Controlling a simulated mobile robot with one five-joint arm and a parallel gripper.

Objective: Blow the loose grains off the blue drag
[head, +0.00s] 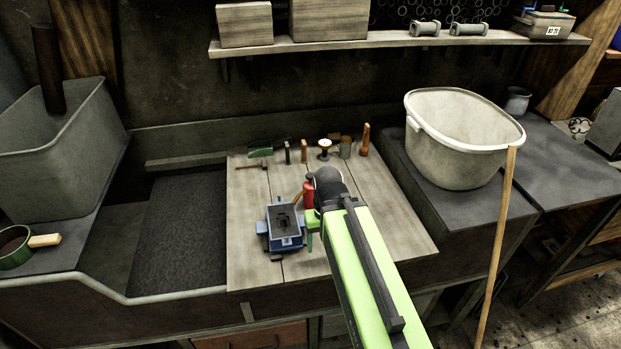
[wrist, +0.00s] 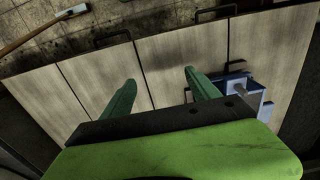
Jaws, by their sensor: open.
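The blue drag (head: 286,243) sits on the wooden board, filled with dark sand that has a cavity in its top. It also shows at the right in the wrist view (wrist: 256,101). Any loose grains are too small to make out. My gripper (head: 310,228) is just right of the drag, above the board. In the wrist view its two green fingers (wrist: 160,82) are spread apart with nothing between them. A red object (head: 308,193) with a brown part stands behind the drag, partly hidden by my arm; I cannot tell clearly what it is.
A dark sand bed (head: 178,232) lies to the left. A white tub (head: 455,150) stands to the right, with a long wooden handle (head: 497,240) before it. The board's front left is clear.

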